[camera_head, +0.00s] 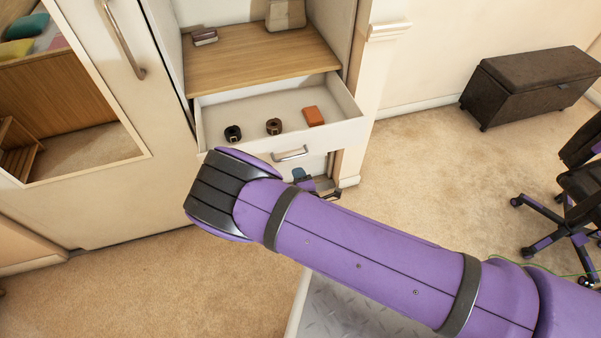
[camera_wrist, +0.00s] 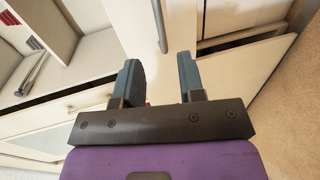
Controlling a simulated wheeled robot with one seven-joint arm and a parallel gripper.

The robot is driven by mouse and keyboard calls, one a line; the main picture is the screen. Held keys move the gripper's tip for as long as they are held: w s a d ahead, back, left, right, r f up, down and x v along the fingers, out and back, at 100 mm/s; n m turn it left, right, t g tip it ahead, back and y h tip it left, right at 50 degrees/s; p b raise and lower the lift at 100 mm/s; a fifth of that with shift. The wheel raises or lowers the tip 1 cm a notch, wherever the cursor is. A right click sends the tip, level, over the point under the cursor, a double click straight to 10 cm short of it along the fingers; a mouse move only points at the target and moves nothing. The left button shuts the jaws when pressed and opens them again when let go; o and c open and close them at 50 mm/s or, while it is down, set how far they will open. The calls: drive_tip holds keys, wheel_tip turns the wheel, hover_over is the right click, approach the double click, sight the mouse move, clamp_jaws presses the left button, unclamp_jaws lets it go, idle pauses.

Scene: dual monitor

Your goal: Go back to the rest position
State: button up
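My gripper (camera_wrist: 160,78) shows in the wrist view with its two blue-grey fingers apart and nothing seen held between them. Pale cabinet fronts lie beyond the fingertips. In the head view my purple arm reaches from the lower right to the front of the cabinet. Only a small part of my gripper (camera_head: 318,186) shows there, just below the open drawer (camera_head: 345,130) and its handle; the rest is hidden behind the arm.
The drawer holds two dark rolled items (camera_head: 274,126) and an orange item (camera_head: 313,116). Above it is a wooden shelf (camera_head: 262,62) with a bag (camera_head: 285,14). A mirrored door (camera_head: 130,185) stands left. A brown bench (camera_head: 530,83) and office chair (camera_head: 577,185) stand right, with open carpet between.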

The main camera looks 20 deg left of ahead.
drive_tip(key=w+d+r+m+g+h, duration=0.1)
drive_tip(key=w+d+r+m+h, duration=0.1)
drive_tip(key=w+r+m, duration=0.35)
drive_tip(key=w+d+r+m+h, duration=0.1)
drive_tip(key=w+d+r+m, duration=0.1)
drive_tip(key=r, duration=0.6)
drive_tip(key=w+d+r+m+g+h, duration=0.1)
drive_tip(key=w+d+r+m+h, duration=0.2)
drive_tip(key=r, duration=0.4)
drive_tip(key=d+r+m+g, duration=0.2)
drive_tip(key=d+r+m, duration=0.1)
drive_tip(key=d+r, duration=0.55)
drive_tip(key=d+r+m+g, duration=0.1)
drive_tip(key=d+r+m, duration=0.3)
drive_tip(key=r, duration=0.8)
drive_tip(key=s+d+r+m+g, duration=0.1)
drive_tip(key=s+d+r+m, duration=0.1)
drive_tip(key=s+d+r, duration=0.5)
drive_tip(key=s+d+r+m, duration=0.1)
drive_tip(key=s+d+r, duration=0.4)
drive_tip(key=d+r, duration=0.4)
drive_tip(key=s+d+r+m+g+h, duration=0.1)
drive_tip(key=s+d+m, duration=0.1)
drive_tip(key=s+d, duration=0.3)
drive_tip(key=s+d+r+m+h, duration=0.1)
drive_tip(key=s+d, duration=0.4)
drive_tip(key=s, duration=0.9)
drive_tip(key=shift+d+r+m+g, duration=0.2)
drive_tip(key=shift+m+g, duration=0.2)
drive_tip(key=shift+m, duration=0.15)
